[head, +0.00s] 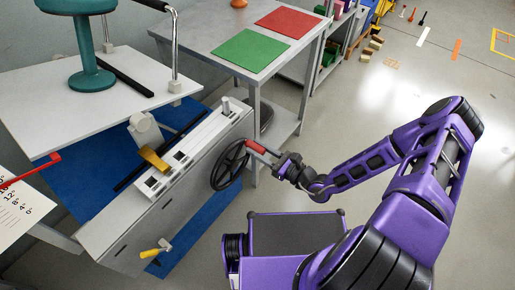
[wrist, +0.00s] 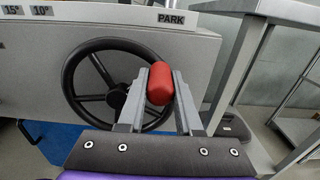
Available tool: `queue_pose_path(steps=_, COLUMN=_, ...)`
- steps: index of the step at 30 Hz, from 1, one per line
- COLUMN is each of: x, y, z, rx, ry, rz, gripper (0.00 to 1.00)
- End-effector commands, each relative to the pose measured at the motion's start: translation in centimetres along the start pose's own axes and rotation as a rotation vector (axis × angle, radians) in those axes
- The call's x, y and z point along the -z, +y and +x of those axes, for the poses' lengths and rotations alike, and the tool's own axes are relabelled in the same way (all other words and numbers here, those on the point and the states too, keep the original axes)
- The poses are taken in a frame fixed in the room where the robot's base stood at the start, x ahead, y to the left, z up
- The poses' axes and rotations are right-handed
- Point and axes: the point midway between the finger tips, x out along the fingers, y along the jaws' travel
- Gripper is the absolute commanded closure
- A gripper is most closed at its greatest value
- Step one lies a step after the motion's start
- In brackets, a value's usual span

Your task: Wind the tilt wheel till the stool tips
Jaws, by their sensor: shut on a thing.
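The teal stool (head: 91,75) stands upright on the white tilting platform (head: 40,84) at the upper left. Its top is cut off by the picture edge.
A scale marked 15°, 10° and PARK (wrist: 171,19) runs above the wheel. A yellow lever (head: 154,159) and a yellow-handled crank (head: 152,253) are on the machine. A grey table (head: 207,48) with green and red mats stands close behind the wheel. Open floor lies to the right.

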Motion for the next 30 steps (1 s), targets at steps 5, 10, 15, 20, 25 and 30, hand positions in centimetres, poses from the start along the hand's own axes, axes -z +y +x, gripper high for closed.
queue_pose_path(steps=5, x=0.0, y=0.0, z=-0.1, rx=0.0, ry=0.001, rz=-0.001, gripper=1.0)
queue_pose_path(steps=10, x=0.2, y=0.0, z=-0.1, rx=0.001, ry=0.002, rz=0.03, gripper=1.0)
queue_pose_path(steps=15, x=1.1, y=-0.1, z=-0.1, rx=0.001, ry=0.002, rz=0.151, gripper=1.0)
queue_pose_path(steps=20, x=1.6, y=-0.3, z=-0.1, rx=0.0, ry=0.001, rz=0.214, gripper=1.0)
queue_pose_path(steps=25, x=1.6, y=-0.3, z=-0.1, rx=0.0, ry=0.001, rz=0.219, gripper=1.0)
queue_pose_path(steps=30, x=1.6, y=-0.3, z=-0.1, rx=0.0, ry=0.002, rz=0.218, gripper=0.55)
